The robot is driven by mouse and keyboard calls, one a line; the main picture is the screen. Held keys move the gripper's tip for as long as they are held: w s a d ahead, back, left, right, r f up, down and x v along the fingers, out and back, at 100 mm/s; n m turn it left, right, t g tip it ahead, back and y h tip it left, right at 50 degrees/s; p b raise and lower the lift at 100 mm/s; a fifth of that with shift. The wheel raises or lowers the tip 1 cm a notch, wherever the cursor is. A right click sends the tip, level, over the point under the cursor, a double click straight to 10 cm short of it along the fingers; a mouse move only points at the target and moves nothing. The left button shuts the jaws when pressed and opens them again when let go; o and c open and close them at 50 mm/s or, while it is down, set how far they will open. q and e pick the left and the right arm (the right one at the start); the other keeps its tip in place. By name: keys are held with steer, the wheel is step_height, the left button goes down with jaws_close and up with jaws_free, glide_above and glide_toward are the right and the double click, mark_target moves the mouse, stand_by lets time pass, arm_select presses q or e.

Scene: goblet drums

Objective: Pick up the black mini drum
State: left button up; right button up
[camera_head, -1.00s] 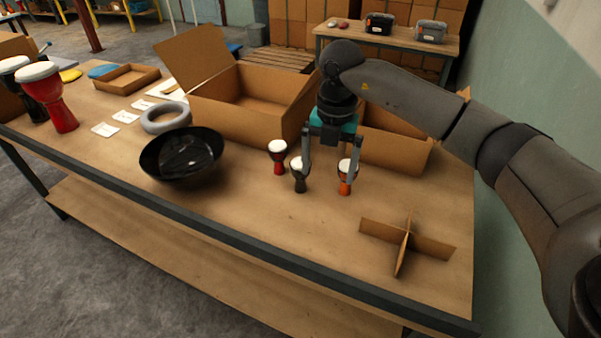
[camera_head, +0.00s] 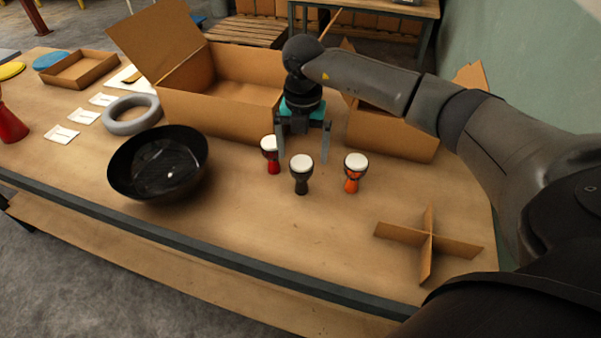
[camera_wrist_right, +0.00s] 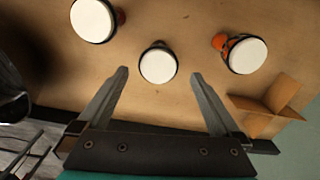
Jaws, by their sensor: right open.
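The black mini drum (camera_head: 302,178), with a white head, stands upright on the table between the red mini drum (camera_head: 271,152) and the orange mini drum (camera_head: 354,174). My right gripper (camera_head: 303,160) is open and empty, its fingers pointing down, one to each side of the black drum in the picture. In the right wrist view, the black drum's white head (camera_wrist_right: 158,65) lies centred between the open fingertips (camera_wrist_right: 159,74), at about their level in the picture. I see no contact. My left gripper is out of view.
A black bowl (camera_head: 160,165) and grey ring (camera_head: 132,114) lie to the left. A large open cardboard box (camera_head: 220,113) stands behind the drums, with another box (camera_head: 392,132) at right. A cardboard cross divider (camera_head: 428,240) stands front right. The table before the drums is clear.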

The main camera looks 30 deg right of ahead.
mark_target(302, 163)
step_height(302, 163, down, 2)
steer(key=shift+f, duration=0.65)
steer(key=shift+a+f, duration=0.1)
steer(key=shift+f, duration=0.2)
step_height(302, 163, down, 4)
steer(key=shift+a+f+b, duration=0.15)
steer(key=shift+b, duration=0.55)
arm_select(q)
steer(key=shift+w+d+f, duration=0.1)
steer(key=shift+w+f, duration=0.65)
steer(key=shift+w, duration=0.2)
arm_select(e)
steer(key=shift+c, duration=1.3)
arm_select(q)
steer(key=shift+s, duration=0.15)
arm_select(e)
steer(key=c, duration=1.2)
steer(key=shift+o, duration=0.2)
